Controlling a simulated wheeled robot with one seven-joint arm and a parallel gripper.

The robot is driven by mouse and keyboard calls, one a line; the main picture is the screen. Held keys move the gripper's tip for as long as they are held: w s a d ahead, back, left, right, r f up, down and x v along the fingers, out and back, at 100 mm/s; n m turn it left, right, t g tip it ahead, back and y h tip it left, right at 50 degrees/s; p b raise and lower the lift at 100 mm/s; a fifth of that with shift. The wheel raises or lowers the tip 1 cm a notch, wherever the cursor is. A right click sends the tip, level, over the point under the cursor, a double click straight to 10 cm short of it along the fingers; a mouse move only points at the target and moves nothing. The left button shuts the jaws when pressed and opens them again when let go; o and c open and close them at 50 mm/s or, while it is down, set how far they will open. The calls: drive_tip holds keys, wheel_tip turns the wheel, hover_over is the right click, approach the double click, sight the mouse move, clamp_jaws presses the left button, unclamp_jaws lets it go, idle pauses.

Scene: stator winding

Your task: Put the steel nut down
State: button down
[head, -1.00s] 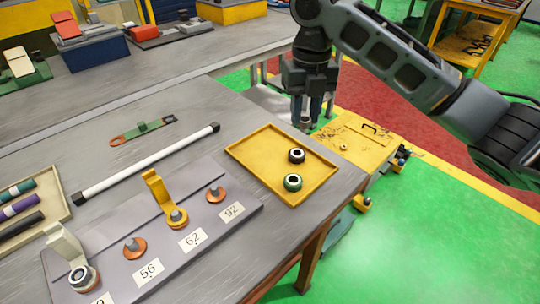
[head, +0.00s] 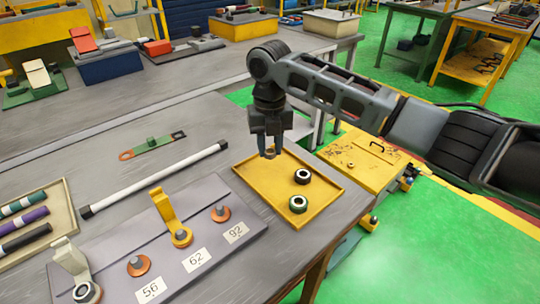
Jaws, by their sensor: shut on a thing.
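My gripper (head: 269,150) points down above the far left part of the yellow tray (head: 325,217). Its fingers are shut on the steel nut, which is small and mostly hidden between the fingertips here. A nut with a black ring (head: 303,176) and a nut with a green ring (head: 298,204) lie in the right half of the tray, apart from my gripper. The left part of the tray is bare.
Left of the tray is a grey board with posts labelled 56, 62 and 92 (head: 236,232). A yellow bracket (head: 165,212) stands on the 62 post. A white rod (head: 155,180) and an orange-and-green tool (head: 152,146) lie behind.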

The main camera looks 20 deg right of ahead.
sight(270, 168)
drive_tip(key=shift+f+p, duration=0.3)
drive_tip(key=shift+f, duration=1.6)
drive_tip(key=shift+f, duration=0.2)
drive_tip(key=c, duration=0.8)
unclamp_jaws()
drive_tip(key=shift+r, duration=0.1)
wheel_tip(270, 168, up, 12)
drive_tip(key=b, duration=0.1)
drive_tip(key=shift+r+b, duration=0.15)
drive_tip(key=shift+b, duration=0.2)
